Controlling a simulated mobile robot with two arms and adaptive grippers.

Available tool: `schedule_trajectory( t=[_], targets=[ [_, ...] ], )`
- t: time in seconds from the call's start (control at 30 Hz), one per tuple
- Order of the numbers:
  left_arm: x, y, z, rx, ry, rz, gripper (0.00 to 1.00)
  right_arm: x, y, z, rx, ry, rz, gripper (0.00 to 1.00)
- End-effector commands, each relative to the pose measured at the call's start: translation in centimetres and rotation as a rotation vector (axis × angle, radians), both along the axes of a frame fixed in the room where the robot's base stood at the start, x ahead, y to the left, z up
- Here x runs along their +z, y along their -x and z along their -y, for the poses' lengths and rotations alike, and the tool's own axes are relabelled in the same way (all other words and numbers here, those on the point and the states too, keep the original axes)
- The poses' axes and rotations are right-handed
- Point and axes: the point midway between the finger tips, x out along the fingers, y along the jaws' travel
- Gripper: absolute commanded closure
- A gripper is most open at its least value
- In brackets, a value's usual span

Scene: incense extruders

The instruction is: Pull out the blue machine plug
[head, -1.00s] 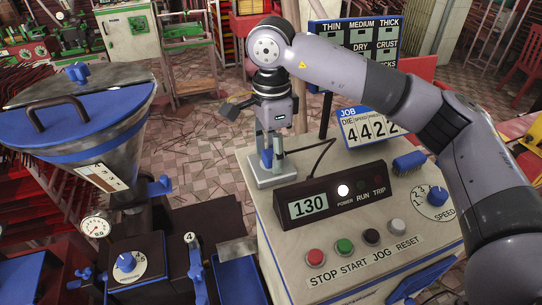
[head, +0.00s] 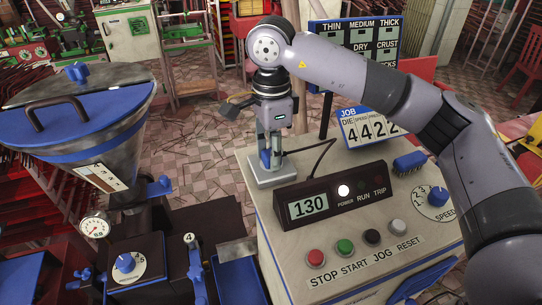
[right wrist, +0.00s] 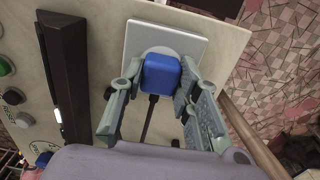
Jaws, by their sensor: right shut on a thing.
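The blue machine plug (right wrist: 161,74) sits at the round socket of a pale square plate (right wrist: 134,36), with a dark cable running from it. In the head view the plug (head: 265,158) is mostly hidden behind my fingers, above the grey socket plate (head: 260,182) on the console's back left corner. My right gripper (head: 270,160) points down over it and is shut on the plug. In the right wrist view my right gripper (right wrist: 160,95) has a finger on each side of the plug. I see no gap between plug and socket. My left gripper is out of view.
A dark display box (head: 335,196) reading 130, with its POWER lamp lit, stands close to the socket plate. A job counter (head: 370,127) and a sign board (head: 352,50) stand behind. A blue-lidded hopper (head: 75,115) is at the left.

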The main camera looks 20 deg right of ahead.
Motion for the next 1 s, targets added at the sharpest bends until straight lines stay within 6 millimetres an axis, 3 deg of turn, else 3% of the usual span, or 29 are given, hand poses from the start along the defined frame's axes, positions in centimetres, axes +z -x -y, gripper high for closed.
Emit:
schedule_trajectory(
  t=[0.3, 0.67, 1.0],
  targets=[
    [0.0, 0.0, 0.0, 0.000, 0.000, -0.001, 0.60, 0.0, 0.0, 0.0, 0.000, 0.000, 0.000, 1.00],
    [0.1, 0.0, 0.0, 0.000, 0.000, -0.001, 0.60, 0.1, 0.0, 0.0, 0.000, 0.000, 0.000, 1.00],
    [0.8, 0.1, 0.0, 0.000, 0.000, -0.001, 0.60, 1.4, 0.0, 0.0, 0.000, 0.000, 0.000, 1.00]
  ],
)
